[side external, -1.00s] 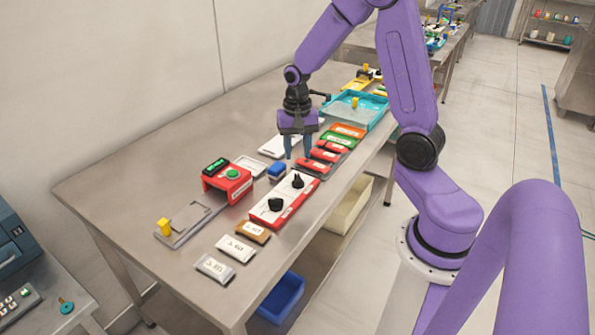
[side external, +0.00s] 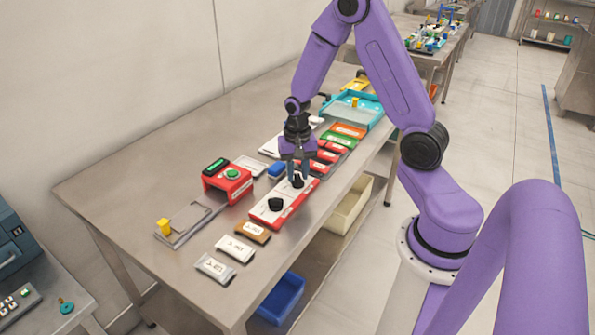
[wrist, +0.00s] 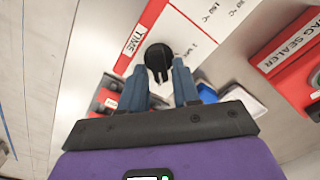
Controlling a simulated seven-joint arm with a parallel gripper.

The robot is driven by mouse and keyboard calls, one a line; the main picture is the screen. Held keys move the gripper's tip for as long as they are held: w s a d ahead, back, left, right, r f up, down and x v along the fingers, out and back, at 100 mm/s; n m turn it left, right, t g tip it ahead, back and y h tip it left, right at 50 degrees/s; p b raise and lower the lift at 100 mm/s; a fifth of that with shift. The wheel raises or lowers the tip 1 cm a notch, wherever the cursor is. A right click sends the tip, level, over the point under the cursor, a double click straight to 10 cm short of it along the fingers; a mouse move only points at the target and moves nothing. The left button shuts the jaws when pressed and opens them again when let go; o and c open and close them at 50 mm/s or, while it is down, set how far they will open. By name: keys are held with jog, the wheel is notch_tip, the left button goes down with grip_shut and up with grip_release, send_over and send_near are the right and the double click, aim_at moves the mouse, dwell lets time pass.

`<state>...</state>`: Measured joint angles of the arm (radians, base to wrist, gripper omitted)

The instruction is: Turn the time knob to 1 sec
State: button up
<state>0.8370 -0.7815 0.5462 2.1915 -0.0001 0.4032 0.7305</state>
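The black time knob (wrist: 158,57) sits on a red-and-white panel beside the TIME label (wrist: 136,40) in the wrist view. It also shows in the side view (side external: 298,182). Small print is on the white face near the knob, too small to read surely. My gripper (wrist: 159,68) points down at this knob. Its two blue fingers are apart, one on each side of the knob in the wrist view, with gaps visible. I cannot tell whether the fingertips reach down to the knob's height. A second black knob (side external: 275,204) is on the same panel (side external: 281,218).
The red bag sealer (side external: 228,186) with a green button stands left of the panel. Labelled pouches (side external: 235,248) lie in front. Red packs (side external: 331,156) and a teal tray (side external: 352,108) are farther back. Bare table lies left.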

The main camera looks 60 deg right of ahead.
grip_shut()
jog(key=shift+n, duration=0.3)
jog(key=n, duration=0.3)
jog(key=shift+w+a, duration=0.1)
jog(key=n, duration=0.4)
jog(key=shift+a, duration=0.1)
jog(key=n, duration=0.5)
jog(key=shift+a+n, duration=0.2)
jog(key=shift+n, duration=0.1)
jog(key=n, duration=0.4)
jog(key=shift+a+n, duration=0.1)
jog(key=shift+n, duration=0.2)
jog(key=shift+o, duration=1.8)
grip_release()
